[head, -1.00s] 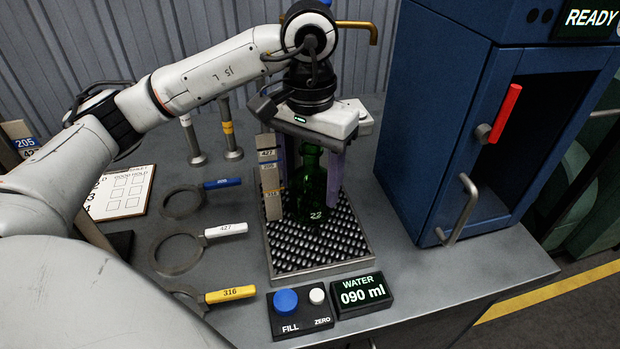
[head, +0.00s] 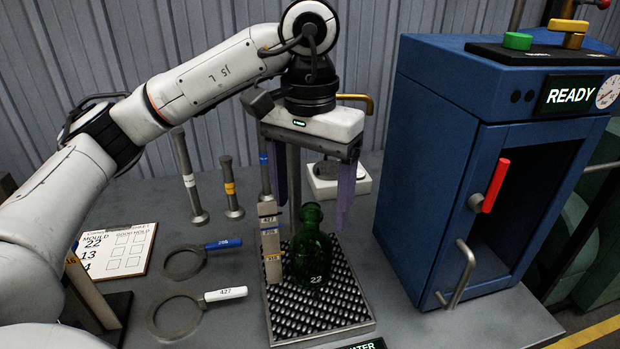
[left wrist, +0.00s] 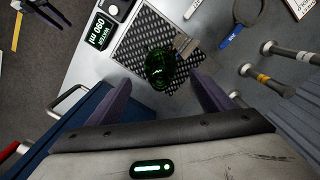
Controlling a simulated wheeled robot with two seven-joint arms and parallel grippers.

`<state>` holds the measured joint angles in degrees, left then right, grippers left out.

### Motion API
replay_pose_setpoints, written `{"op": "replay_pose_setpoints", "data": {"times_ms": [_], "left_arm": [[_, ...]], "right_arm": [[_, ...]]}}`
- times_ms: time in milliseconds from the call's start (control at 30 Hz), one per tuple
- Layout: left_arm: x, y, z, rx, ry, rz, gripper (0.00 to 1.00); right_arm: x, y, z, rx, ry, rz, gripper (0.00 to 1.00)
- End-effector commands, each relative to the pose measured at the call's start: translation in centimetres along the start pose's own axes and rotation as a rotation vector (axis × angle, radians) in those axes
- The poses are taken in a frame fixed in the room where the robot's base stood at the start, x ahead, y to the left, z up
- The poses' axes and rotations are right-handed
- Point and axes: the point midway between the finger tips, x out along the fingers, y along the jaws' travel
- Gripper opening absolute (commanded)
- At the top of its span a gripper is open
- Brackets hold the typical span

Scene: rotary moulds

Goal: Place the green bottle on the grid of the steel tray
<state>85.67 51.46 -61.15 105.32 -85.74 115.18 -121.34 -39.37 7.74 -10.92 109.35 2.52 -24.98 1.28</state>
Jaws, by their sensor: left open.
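The green bottle (head: 313,255), marked 22, stands upright on the black grid of the steel tray (head: 318,333), towards its far part. In the left wrist view the bottle (left wrist: 159,66) shows from above on the grid. My left gripper (head: 314,215) is open above and behind the bottle, its purple fingers spread apart and clear of it.
A block with labelled tags (head: 270,240) stands at the tray's left edge. Ring tools with blue (head: 222,244) and white (head: 225,294) handles lie to the left. Upright plungers (head: 232,190) stand behind them. A blue cabinet (head: 435,150) with a red handle stands close on the right.

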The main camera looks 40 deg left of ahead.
Motion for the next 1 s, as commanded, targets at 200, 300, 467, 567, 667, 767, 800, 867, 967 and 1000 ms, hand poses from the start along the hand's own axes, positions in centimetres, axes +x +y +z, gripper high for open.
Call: {"op": "replay_pose_setpoints", "data": {"times_ms": [200,300,467,567,667,767,800,867,967,1000], "left_arm": [[-2.3,0.0,0.0,0.0,0.0,0.0,0.75],[-2.5,0.0,0.0,0.0,-0.001,0.0,0.75],[-2.5,0.0,0.0,0.0,-0.001,0.0,0.75],[-2.5,0.0,0.0,0.0,-0.001,0.0,0.75],[-2.5,0.0,0.0,0.0,-0.001,0.0,0.75],[-2.5,0.0,0.0,0.0,-0.001,0.0,0.75],[-2.5,0.0,0.0,0.0,-0.001,0.0,0.75],[-2.5,0.0,0.0,0.0,-0.001,0.0,0.75],[-2.5,0.0,0.0,0.0,-0.001,0.0,0.75],[-2.5,0.0,0.0,0.0,-0.001,0.0,0.75]], "right_arm": [[-0.5,-0.1,-0.5,0.0,0.001,0.0,0.31],[-0.5,-0.1,-0.5,0.0,0.001,0.0,0.31],[-0.5,-0.1,-0.5,0.0,0.001,0.0,0.31],[-0.5,-0.1,-0.5,0.0,0.001,0.0,0.31],[-0.5,-0.1,-0.5,0.0,0.001,0.0,0.31],[-0.5,-0.1,-0.5,0.0,0.001,0.0,0.31],[-0.5,-0.1,-0.5,0.0,0.001,0.0,0.31],[-0.5,-0.1,-0.5,0.0,0.001,0.0,0.31],[-0.5,-0.1,-0.5,0.0,0.001,0.0,0.31],[-0.5,-0.1,-0.5,0.0,0.001,0.0,0.31]]}}
